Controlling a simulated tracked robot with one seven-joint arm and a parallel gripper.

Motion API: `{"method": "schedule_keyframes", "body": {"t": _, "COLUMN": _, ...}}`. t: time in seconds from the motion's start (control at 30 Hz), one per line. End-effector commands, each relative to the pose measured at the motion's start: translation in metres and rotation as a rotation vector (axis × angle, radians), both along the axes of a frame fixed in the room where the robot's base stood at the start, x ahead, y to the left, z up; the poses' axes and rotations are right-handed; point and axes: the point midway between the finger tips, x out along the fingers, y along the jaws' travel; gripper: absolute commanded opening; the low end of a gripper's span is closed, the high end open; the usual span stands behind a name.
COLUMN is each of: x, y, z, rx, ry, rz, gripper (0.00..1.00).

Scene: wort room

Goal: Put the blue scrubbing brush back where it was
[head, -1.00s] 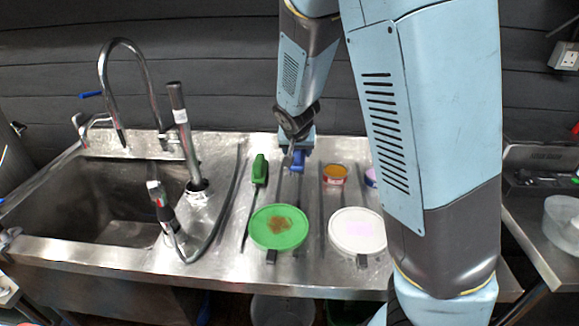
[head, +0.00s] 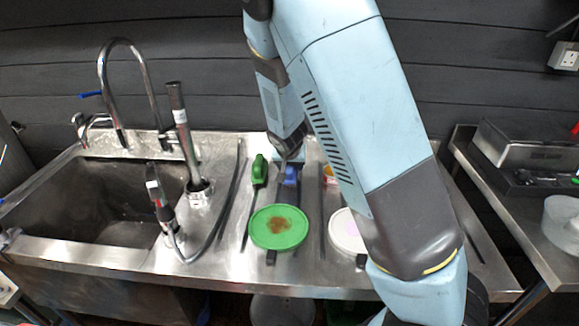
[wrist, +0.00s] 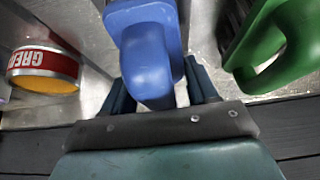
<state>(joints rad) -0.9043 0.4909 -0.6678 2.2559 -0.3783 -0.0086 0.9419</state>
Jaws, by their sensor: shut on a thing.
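The blue scrubbing brush (wrist: 147,55) is between the fingers of my gripper (wrist: 160,100) in the wrist view. My gripper is shut on it. In the head view the blue brush (head: 290,175) shows at the back of the ribbed steel drainboard, just below my gripper (head: 288,162), partly covered by my wrist. A green brush (head: 259,170) stands just to its left on the drainboard; it also shows at the right of the wrist view (wrist: 275,45). I cannot tell whether the blue brush touches the steel.
A green lid with a brown stain (head: 279,228) and a white lid (head: 346,232) lie nearer the front. A red-labelled tin (wrist: 43,68) stands beside the blue brush. The sink (head: 90,205), tap (head: 150,90) and a hose (head: 228,200) are left. My arm hides the drainboard's right part.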

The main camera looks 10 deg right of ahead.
Motion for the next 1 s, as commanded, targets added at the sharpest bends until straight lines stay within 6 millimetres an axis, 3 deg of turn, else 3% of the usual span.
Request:
{"method": "schedule_keyframes", "body": {"t": 0.37, "x": 0.0000, "y": 0.0000, "z": -0.0067, "rx": 0.001, "ry": 0.000, "rz": -0.001, "gripper": 0.25}}
{"method": "schedule_keyframes", "body": {"t": 0.4, "x": -0.0001, "y": 0.0000, "z": -0.0073, "rx": 0.001, "ry": 0.000, "rz": -0.001, "gripper": 0.59}}
{"method": "schedule_keyframes", "body": {"t": 0.6, "x": -0.0001, "y": 0.0001, "z": -0.0068, "rx": 0.001, "ry": 0.000, "rz": -0.001, "gripper": 0.78}}
{"method": "schedule_keyframes", "body": {"t": 0.67, "x": -0.0001, "y": 0.0001, "z": -0.0068, "rx": 0.001, "ry": 0.000, "rz": -0.001, "gripper": 0.84}}
{"method": "schedule_keyframes", "body": {"t": 1.0, "x": -0.0014, "y": 0.0007, "z": -0.0029, "rx": 0.001, "ry": -0.001, "rz": 0.000, "gripper": 0.84}}
